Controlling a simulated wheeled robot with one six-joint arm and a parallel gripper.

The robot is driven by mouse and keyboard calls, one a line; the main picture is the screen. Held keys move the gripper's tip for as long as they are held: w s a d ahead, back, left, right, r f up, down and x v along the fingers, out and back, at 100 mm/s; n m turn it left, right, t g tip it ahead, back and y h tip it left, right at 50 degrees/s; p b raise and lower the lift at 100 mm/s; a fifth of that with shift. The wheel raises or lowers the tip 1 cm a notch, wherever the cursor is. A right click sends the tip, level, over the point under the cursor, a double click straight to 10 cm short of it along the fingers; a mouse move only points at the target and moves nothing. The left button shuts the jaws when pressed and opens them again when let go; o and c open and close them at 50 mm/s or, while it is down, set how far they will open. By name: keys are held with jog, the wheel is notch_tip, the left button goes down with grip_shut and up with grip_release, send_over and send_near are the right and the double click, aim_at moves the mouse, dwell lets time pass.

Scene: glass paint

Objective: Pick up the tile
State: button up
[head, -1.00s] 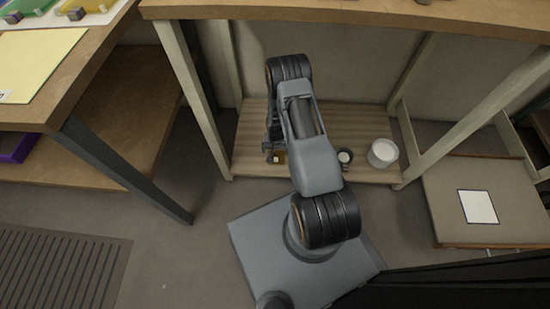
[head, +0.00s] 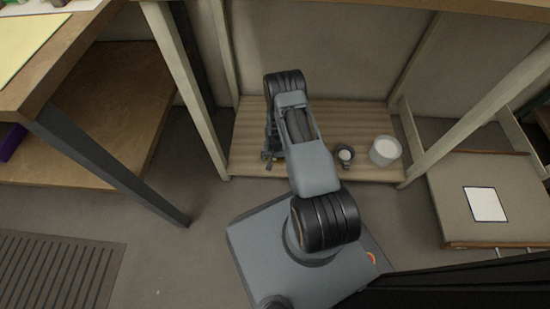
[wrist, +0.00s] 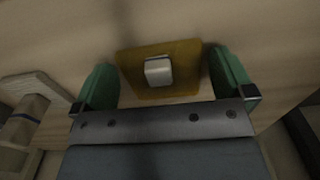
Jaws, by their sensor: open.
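The tile (wrist: 188,55) is a flat amber-yellow plate with a pale block-like knob (wrist: 158,71) on top. In the wrist view it lies on the wooden shelf surface, between and slightly beyond the green fingertips. My gripper (wrist: 164,78) is open, with one finger on each side of the tile and a visible gap at each side. The knob is in the gap between the fingers. In the head view my gripper (head: 268,154) is low over the left part of the shelf, and the tile is hidden there by my arm.
The low wooden shelf (head: 330,115) has pale posts at its left (head: 185,85) and right. A tabletop overhangs the shelf. A white square (head: 485,204) lies on a low platform at right.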

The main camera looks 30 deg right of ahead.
jog(key=shift+c, duration=0.3)
jog(key=shift+r, duration=0.1)
jog(key=c, duration=0.7)
jog(key=shift+r, duration=0.25)
notch_tip(320, 180, up, 3)
jog(key=p, duration=0.3)
jog(key=shift+r, duration=0.2)
jog(key=s+r+p, duration=0.2)
jog(key=s+r, duration=0.1)
jog(key=s, duration=0.1)
jog(key=s+a+r+p, duration=0.1)
jog(key=s+r+p, duration=0.1)
jog(key=s, duration=0.3)
jog(key=s+a+r+p, duration=0.1)
jog(key=s+r+p, duration=0.1)
jog(key=s+r, duration=0.2)
jog(key=shift+s, duration=0.45)
